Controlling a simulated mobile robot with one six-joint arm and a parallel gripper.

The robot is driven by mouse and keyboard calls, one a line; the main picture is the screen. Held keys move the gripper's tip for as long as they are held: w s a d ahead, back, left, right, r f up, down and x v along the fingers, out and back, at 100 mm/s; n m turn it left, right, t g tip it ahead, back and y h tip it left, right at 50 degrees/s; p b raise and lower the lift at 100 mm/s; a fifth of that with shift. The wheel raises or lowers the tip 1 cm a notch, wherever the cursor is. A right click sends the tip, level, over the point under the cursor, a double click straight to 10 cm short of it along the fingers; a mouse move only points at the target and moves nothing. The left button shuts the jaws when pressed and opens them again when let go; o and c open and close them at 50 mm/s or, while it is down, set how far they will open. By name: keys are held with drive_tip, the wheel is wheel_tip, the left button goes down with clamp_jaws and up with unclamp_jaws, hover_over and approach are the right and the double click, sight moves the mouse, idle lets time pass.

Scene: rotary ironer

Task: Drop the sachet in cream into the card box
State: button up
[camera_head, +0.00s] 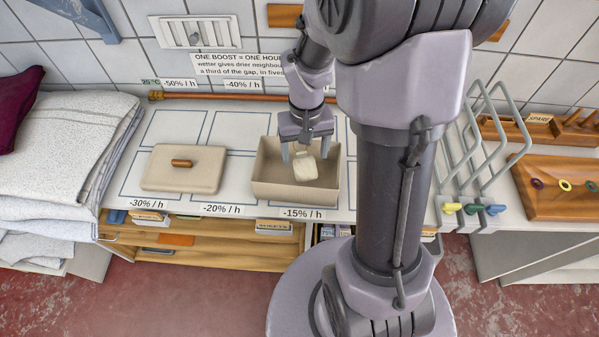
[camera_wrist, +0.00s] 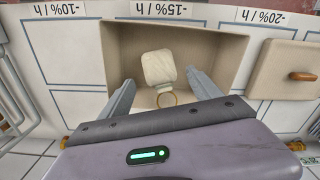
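The cream sachet (camera_head: 305,168) is a small pale pouch with a ring at one end. It lies within the opening of the tan card box (camera_head: 290,193), which stands behind the "-15% / h" label. The wrist view also shows the sachet (camera_wrist: 159,68) inside the walls of the box (camera_wrist: 232,50), with its yellowish ring towards my gripper. I cannot tell whether it rests on the box floor. My gripper (camera_head: 305,150) is over the box, its two fingers spread wide. In the wrist view my gripper (camera_wrist: 163,92) is open, with no finger touching the sachet.
A tan lidded box (camera_head: 183,170) with a wooden handle stands to the left. White folded cloths (camera_head: 65,135) are stacked at the far left. A wire rack (camera_head: 482,150) and a wooden board with coloured rings (camera_head: 560,188) are at the right. A copper pipe (camera_head: 215,96) runs behind.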

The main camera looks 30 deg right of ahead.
wheel_tip(320, 180, up, 18)
drive_tip(key=p, duration=0.6)
drive_tip(key=shift+f, duration=0.25)
drive_tip(key=s+a+f+t+y+b, duration=0.2)
drive_tip(key=s+a+t+b, duration=0.3)
drive_tip(key=s+a+b, duration=0.5)
drive_tip(key=s+a+f, duration=0.1)
drive_tip(key=a, duration=0.3)
drive_tip(key=shift+s+a+m+t+b, duration=0.15)
drive_tip(key=shift+a+m+t+b, duration=0.15)
drive_tip(key=shift+t+b, duration=0.1)
